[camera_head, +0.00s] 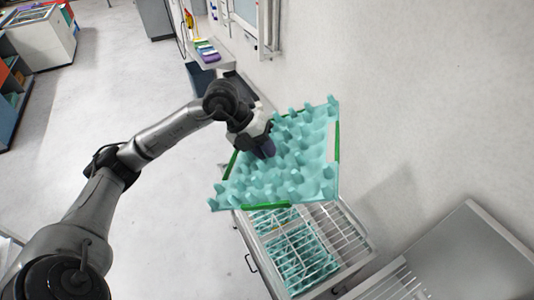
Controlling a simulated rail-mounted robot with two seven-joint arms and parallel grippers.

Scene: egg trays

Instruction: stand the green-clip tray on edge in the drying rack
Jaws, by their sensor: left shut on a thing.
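The green-clip tray (290,164) is a teal egg tray with green clips on its edges. It is held up in the middle of the view, tilted, above the drying rack. My left gripper (264,147) is shut on the tray at its upper left edge. The drying rack (345,232) is a white wire rack on a cart below and behind the tray. Its left part shows teal trays under the wires, and its right part shows bare slots. The held tray hides the rack's far side. My right gripper is not in view.
A metal surface (460,250) stands at the lower right, near the rack. A wall runs along the right. A shelf with coloured items (207,50) is at the top.

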